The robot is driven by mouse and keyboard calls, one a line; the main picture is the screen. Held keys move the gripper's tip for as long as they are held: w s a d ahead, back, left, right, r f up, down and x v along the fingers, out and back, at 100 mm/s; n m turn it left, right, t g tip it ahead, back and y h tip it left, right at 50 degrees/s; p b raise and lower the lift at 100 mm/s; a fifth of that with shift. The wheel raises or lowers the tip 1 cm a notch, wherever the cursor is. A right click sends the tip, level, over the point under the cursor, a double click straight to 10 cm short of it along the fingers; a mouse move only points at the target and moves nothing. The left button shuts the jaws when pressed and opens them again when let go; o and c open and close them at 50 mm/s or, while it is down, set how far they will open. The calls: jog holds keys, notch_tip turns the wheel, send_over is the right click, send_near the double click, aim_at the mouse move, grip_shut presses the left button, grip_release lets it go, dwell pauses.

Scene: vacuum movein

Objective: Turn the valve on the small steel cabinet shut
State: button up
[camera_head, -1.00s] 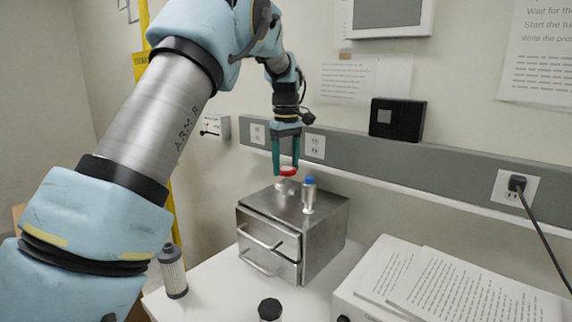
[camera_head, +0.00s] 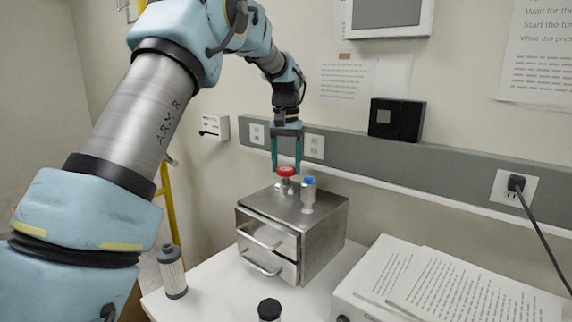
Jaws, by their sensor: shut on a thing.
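The small steel cabinet (camera_head: 318,222) stands on the white table, with two drawers with bar handles on its front. On its top, a red round valve handle (camera_head: 287,170) sits on a short metal stem. Beside it to the right is a second fitting with a blue cap (camera_head: 309,181). My gripper (camera_head: 286,168) points down from above with its two teal fingers at either side of the red handle, shut on it. The exact finger contact is too small to make out.
A grey ribbed cylinder (camera_head: 172,272) stands left of the cabinet, and a black-capped container (camera_head: 269,309) stands in front. A white box with papers (camera_head: 445,290) lies at the right. The wall with outlets (camera_head: 314,146) is close behind the cabinet.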

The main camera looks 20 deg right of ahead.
jog(key=m, duration=0.6)
jog(key=shift+m, duration=0.3)
jog(key=m, duration=1.2)
jog(key=shift+s+m, duration=0.1)
jog(key=shift+m, duration=0.2)
jog(key=m, duration=0.5)
jog(key=shift+m, duration=0.3)
jog(key=o, duration=1.4)
jog(key=shift+s, duration=0.1)
